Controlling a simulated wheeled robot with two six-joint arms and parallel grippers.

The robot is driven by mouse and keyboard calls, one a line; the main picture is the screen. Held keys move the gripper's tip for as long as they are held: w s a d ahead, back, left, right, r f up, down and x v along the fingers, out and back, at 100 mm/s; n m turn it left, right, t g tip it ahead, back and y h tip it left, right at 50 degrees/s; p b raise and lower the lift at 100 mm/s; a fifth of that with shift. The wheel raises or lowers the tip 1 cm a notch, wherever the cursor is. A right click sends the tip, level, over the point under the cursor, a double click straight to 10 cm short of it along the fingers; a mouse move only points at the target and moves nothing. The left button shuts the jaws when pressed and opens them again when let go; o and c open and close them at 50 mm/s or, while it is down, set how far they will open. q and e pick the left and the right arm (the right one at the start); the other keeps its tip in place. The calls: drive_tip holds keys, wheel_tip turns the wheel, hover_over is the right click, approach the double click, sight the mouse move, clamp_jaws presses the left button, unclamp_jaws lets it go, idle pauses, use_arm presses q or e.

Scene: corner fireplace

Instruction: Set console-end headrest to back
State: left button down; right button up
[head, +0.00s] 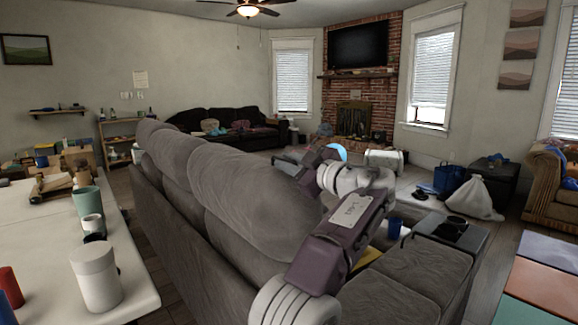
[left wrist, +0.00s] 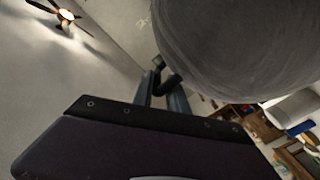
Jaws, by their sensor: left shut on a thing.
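The console-end headrest (head: 240,195) is the large grey cushion nearest me on the grey sofa back. It stands up, bulging above the backrest. It fills the upper right of the left wrist view (left wrist: 240,45). My left arm reaches over the sofa, and my left gripper (head: 297,164) is at the headrest's far right side, partly hidden. In the left wrist view the gripper's dark fingers (left wrist: 162,90) are beside the headrest's rounded edge. The gripper is shut on the headrest, though the contact itself is not clear. My right gripper does not show.
A white table (head: 40,235) with cups and a white canister (head: 96,278) stands at left. The console (head: 462,232) is at right, near a blue cup (head: 395,228). A white bag (head: 472,197) lies on the floor beyond. Other headrests (head: 165,150) run along the sofa.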

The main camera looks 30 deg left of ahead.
use_arm(q)
drive_tip(key=c, duration=1.5)
unclamp_jaws()
drive_tip(key=v, duration=0.9)
